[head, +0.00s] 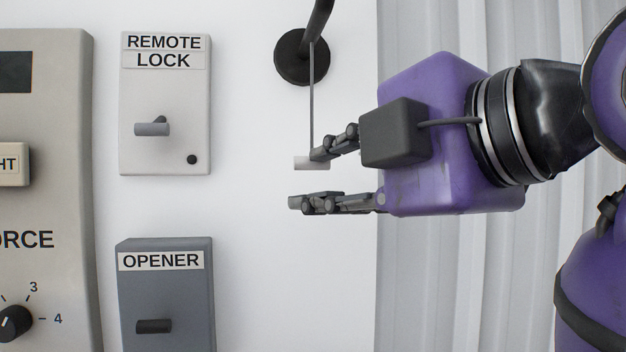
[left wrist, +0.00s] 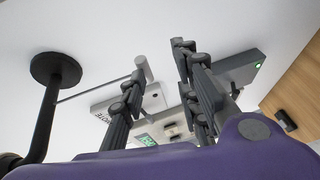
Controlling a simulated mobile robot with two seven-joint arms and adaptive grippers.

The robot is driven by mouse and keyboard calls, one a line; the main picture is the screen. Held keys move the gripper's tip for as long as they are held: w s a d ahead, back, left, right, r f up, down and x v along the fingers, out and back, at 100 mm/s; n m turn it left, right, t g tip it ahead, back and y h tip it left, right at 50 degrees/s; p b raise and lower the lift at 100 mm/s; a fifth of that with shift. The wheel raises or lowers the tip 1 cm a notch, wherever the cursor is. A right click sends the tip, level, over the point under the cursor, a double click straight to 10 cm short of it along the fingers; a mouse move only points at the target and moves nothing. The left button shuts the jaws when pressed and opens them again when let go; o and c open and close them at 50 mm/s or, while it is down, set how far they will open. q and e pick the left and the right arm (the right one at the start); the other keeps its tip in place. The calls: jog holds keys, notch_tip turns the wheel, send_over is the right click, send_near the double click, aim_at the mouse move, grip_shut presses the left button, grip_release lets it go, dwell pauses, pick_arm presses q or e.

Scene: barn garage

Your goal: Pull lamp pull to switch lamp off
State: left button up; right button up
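The lamp pull (head: 305,163) is a small pale bar hanging on a thin cord (head: 312,110) below the black round lamp mount (head: 290,62). In the left wrist view the pull (left wrist: 144,67) shows by the tip of the left-hand finger, and the lamp mount (left wrist: 52,68) is at the left. My left gripper (head: 306,178), on the arm entering from the right, is open with its fingers pointing left. Its upper finger overlaps the pull's right end; I cannot tell whether they touch. The lower finger is below the pull. My right gripper is not in view.
A REMOTE LOCK box (head: 165,100) with a lever and an OPENER box (head: 165,290) are on the white wall left of the pull. A larger control panel (head: 50,120) is at the far left. Bare wall lies between the boxes and my fingers.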

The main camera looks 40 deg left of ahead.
pick_arm(q)
jog(key=v, duration=0.7)
jog(key=shift+d, duration=0.2)
